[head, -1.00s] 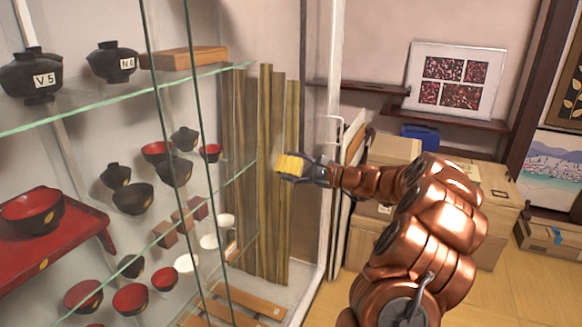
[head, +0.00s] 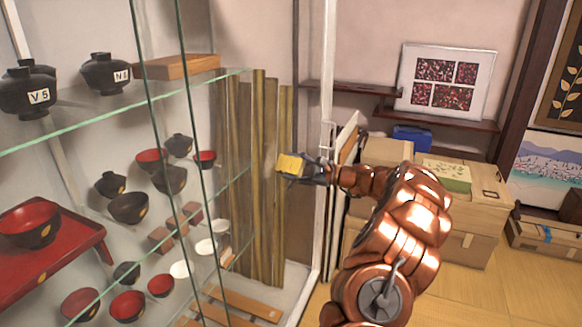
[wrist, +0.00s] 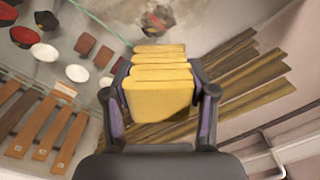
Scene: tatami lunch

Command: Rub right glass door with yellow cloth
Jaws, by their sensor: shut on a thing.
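The yellow cloth (head: 291,164) is a folded pad held at the end of my gripper (head: 308,172). In the wrist view the cloth (wrist: 158,85) sits between the two fingers of my gripper (wrist: 160,110), which are shut on it. The right glass door (head: 250,215) is a clear pane with a white frame post on its right side. The cloth is in front of this pane in the head view. I cannot tell whether the cloth touches the glass.
Behind the glass, bowls stand on glass shelves, with a red tray (head: 60,240) at the left and tall wooden slats (head: 258,190) at the right. Tatami floor shows at the lower right.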

